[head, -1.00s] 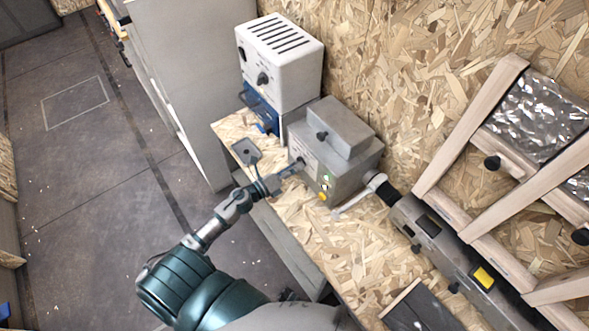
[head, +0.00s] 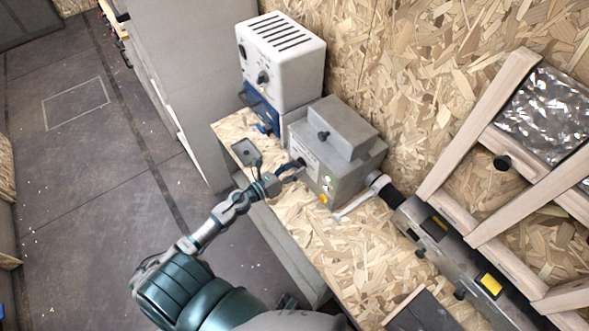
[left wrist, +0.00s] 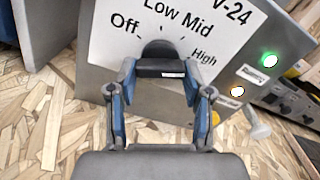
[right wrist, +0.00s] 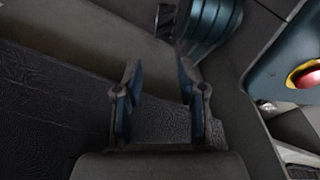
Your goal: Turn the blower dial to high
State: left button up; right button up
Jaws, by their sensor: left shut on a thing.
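The blower dial (left wrist: 158,52) is a black knob on a white label plate (left wrist: 110,45) marked Off, Low, Mid and High, on the front of a grey box (head: 345,165). My left gripper (head: 298,168) reaches the box front; in the left wrist view the same gripper (left wrist: 160,72) is shut on the dial, one finger at each side. The dial's pointer is not clear, so I cannot tell its setting. High is printed right of the dial. My right gripper (right wrist: 158,85) is open with nothing between its fingers; it does not show in the head view.
A white slotted unit (head: 282,60) on a blue base stands behind the box on the chipboard bench. A green light (left wrist: 270,60) glows right of the label. A hose fitting (head: 380,188) and wooden frames lie right. A small square plate (head: 246,152) stands near my left wrist.

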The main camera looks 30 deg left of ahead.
pick_arm(q)
jog(key=shift+s+f, duration=0.15)
jog(key=shift+f, duration=0.25)
jog(key=o, duration=1)
jog(key=shift+c, duration=0.2)
jog(key=shift+o, duration=1)
jog(key=shift+r, duration=0.15)
jog(key=v, duration=1.1)
jog(key=shift+s+a, duration=0.3)
jog(key=shift+w, duration=0.1)
